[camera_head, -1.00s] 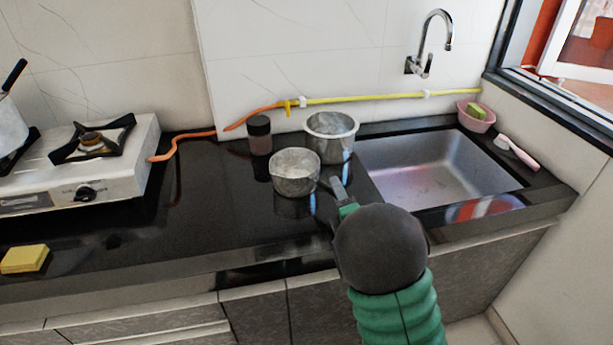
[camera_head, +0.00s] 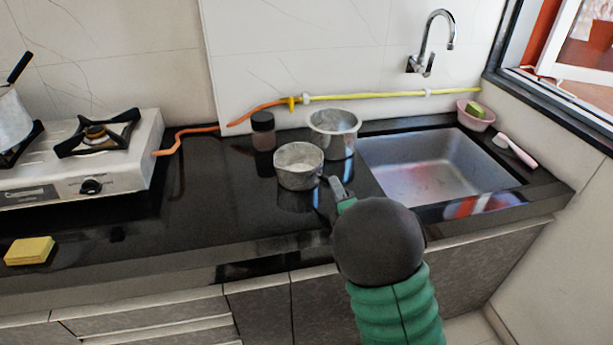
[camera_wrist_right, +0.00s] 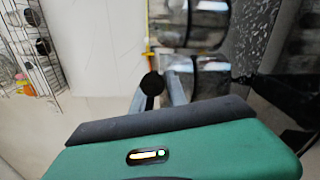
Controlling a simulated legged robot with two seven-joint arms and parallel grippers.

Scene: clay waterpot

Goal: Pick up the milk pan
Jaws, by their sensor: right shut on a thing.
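The milk pan (camera_head: 298,172) is a small grey metal pan at the middle of the dark counter, its open top facing up. My right gripper (camera_head: 333,184) is at its right side, shut on its handle. The fingers hide most of the handle. In the right wrist view, a dark rounded handle end (camera_wrist_right: 152,85) shows between the fingers of that gripper (camera_wrist_right: 158,98). I cannot tell for sure whether the pan's base touches the counter. My left gripper is not in view.
A larger metal pot (camera_head: 335,141) stands just behind the pan, beside a dark-lidded jar (camera_head: 263,132). The sink (camera_head: 435,170) is to the right. A gas stove (camera_head: 85,165) and a yellow sponge (camera_head: 30,251) are to the left. The counter left of the pan is clear.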

